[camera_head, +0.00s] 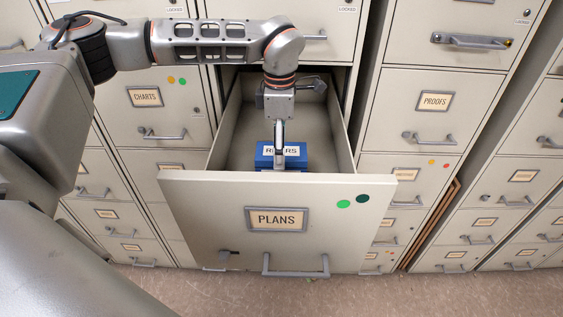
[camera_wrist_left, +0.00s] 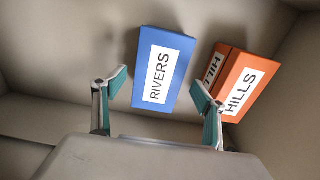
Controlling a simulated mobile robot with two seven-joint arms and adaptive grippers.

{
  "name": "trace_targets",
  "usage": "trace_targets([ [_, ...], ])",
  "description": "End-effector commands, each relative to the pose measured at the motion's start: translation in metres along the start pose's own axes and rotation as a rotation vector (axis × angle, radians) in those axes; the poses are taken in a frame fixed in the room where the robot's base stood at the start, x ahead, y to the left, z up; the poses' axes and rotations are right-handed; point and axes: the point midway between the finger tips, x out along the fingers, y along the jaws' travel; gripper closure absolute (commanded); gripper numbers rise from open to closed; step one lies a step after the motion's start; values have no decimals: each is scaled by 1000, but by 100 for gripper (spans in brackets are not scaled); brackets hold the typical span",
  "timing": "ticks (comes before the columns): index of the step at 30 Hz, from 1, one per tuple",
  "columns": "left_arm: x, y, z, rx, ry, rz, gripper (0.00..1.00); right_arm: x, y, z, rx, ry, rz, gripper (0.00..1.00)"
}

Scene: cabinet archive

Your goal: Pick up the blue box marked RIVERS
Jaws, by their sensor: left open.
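The blue box marked RIVERS (camera_head: 266,160) lies inside the open drawer labelled PLANS (camera_head: 330,192). My left gripper (camera_head: 279,160) reaches down into the drawer from above, over the box, and partly covers its label. In the left wrist view the blue box (camera_wrist_left: 165,70) shows beyond and between the spread fingers of the left gripper (camera_wrist_left: 160,92). The jaws are open and hold nothing. I cannot tell how close the fingertips are to the box. The drawer front hides the box's lower part in the head view. My right gripper is not in view.
An orange box marked HILLS (camera_wrist_left: 236,82) lies just right of the blue box in the left wrist view, close to the right finger. The drawer walls (camera_head: 225,120) enclose the space around the gripper. Other cabinet drawers, such as CHARTS (camera_head: 165,120) and PROOFS (camera_head: 435,120), are shut.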

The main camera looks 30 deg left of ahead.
Motion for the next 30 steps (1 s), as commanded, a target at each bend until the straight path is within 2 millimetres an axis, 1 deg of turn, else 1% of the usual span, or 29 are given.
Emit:
trace_targets([
  [1, 8, 0, 1, 1, 2, -4, 28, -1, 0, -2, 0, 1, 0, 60],
  [3, 18, 2, 2, 1, 2, -4, 28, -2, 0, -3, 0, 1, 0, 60],
  [7, 34, 3, 3, 2, 1, -2, 28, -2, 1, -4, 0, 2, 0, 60],
  [10, 39, 3, 3, 2, 0, 0, 28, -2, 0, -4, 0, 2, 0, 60],
  [16, 40, 3, 3, 2, -1, 0, 28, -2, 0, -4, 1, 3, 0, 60],
  [17, 40, 3, 3, 2, -1, 0, 31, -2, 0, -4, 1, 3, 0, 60],
  [18, 39, 3, 3, 2, -1, 0, 41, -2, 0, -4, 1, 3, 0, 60],
  [20, 39, 3, 3, 2, -1, 0, 57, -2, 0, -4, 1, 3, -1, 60],
  [21, 39, 3, 3, 3, -1, 0, 67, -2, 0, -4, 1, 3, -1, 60],
  [23, 39, 3, 3, 3, -1, 0, 83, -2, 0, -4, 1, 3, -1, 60],
  [30, 38, 3, 4, 3, -2, 1, 84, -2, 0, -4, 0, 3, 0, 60],
])
